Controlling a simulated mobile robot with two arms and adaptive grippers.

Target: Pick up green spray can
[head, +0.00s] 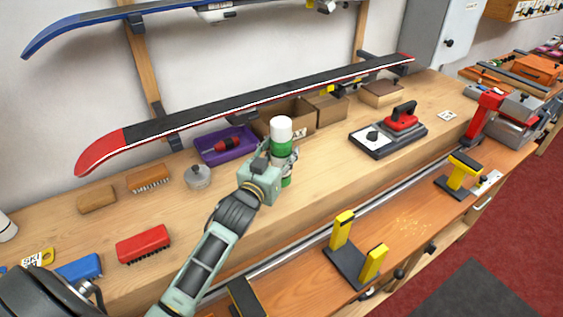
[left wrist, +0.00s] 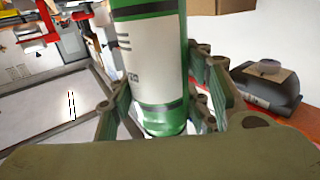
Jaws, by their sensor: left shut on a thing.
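The green spray can (head: 282,148) stands upright over the wooden bench in the head view, with its white cap uppermost. My left gripper (head: 284,165) is shut around its body below the cap. In the left wrist view the green and white can (left wrist: 152,65) sits between the two fingers (left wrist: 165,110), which lie on either side of it. The gripper hides part of the can's lower body, and I cannot tell whether its base touches the bench. My right gripper is not in view.
Behind the can are cardboard boxes (head: 290,112) and a purple bin (head: 226,146) with a red tool. A red-handled device (head: 402,117) stands on the right. Yellow vise posts (head: 342,230) line the front edge. A red ski (head: 240,105) hangs above.

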